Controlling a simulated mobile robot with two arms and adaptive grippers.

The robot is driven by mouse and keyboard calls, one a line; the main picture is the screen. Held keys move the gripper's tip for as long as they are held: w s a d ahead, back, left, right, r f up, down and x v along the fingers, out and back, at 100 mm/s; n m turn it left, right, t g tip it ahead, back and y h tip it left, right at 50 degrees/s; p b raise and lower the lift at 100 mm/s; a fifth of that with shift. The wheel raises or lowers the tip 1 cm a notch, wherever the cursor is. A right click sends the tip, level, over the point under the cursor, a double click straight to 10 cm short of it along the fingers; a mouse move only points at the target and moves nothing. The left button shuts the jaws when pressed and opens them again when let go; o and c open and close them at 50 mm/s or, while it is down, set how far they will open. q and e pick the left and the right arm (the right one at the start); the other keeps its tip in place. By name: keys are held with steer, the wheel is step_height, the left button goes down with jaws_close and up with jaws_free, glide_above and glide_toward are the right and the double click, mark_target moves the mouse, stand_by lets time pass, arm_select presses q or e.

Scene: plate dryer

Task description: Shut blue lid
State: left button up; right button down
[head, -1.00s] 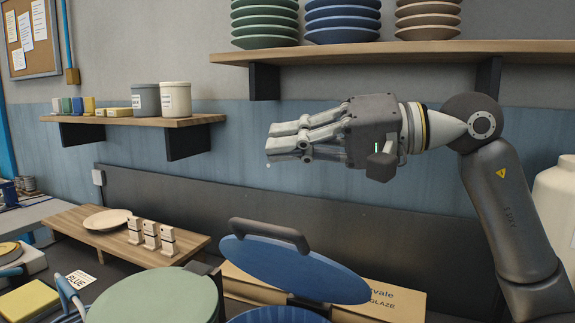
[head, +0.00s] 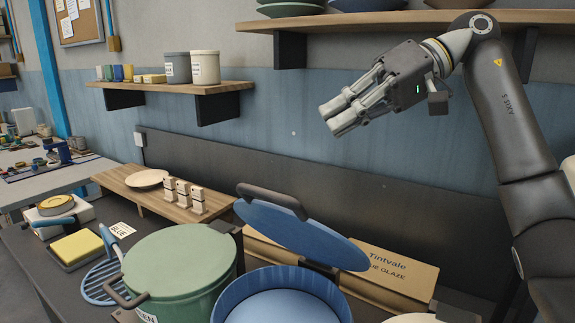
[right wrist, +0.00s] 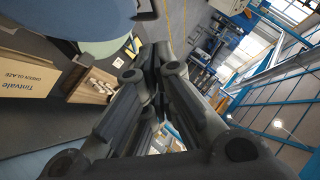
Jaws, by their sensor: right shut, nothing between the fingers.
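The blue lid (head: 300,235) stands tilted open at the back of the round blue pot (head: 281,300), with its dark handle (head: 271,199) on the upper left part. The pot is open and cut off by the bottom edge of the head view. My right gripper (head: 338,120) is shut and empty, in the air above and behind the lid, apart from it. In the right wrist view the closed fingers (right wrist: 152,85) fill the middle, and part of a blue disc, likely the lid (right wrist: 70,15), shows at the upper left. My left gripper is not in view.
A green pot with its green lid (head: 180,262) shut stands left of the blue pot. A cardboard glaze box (head: 395,272) lies behind the lid. Shelves (head: 180,88) hang on the wall.

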steer(key=x, duration=0.3)
steer(key=s+f+p+x, duration=0.1)
steer(key=x, duration=0.3)
steer(key=s+x, duration=0.1)
steer(key=x, duration=0.3)
steer(key=shift+d+f+p, duration=0.15)
steer(key=shift+d+p, duration=0.25)
steer(key=shift+d, duration=0.05)
steer(key=shift+a+f, duration=0.15)
steer(key=shift+s, duration=0.1)
steer(key=shift+s+f+b, duration=0.15)
steer(key=shift+f+b, duration=0.15)
steer(key=shift+b, duration=0.1)
steer(key=s+a+f+n+t+h+b, duration=0.1)
steer(key=s+a+f+b, duration=0.4)
steer(key=s+f+b, duration=0.3)
steer(key=shift+s+a+f+t+h+b, duration=0.2)
steer(key=shift+a+f+t+h+b, duration=0.15)
steer(key=shift+b, duration=0.9)
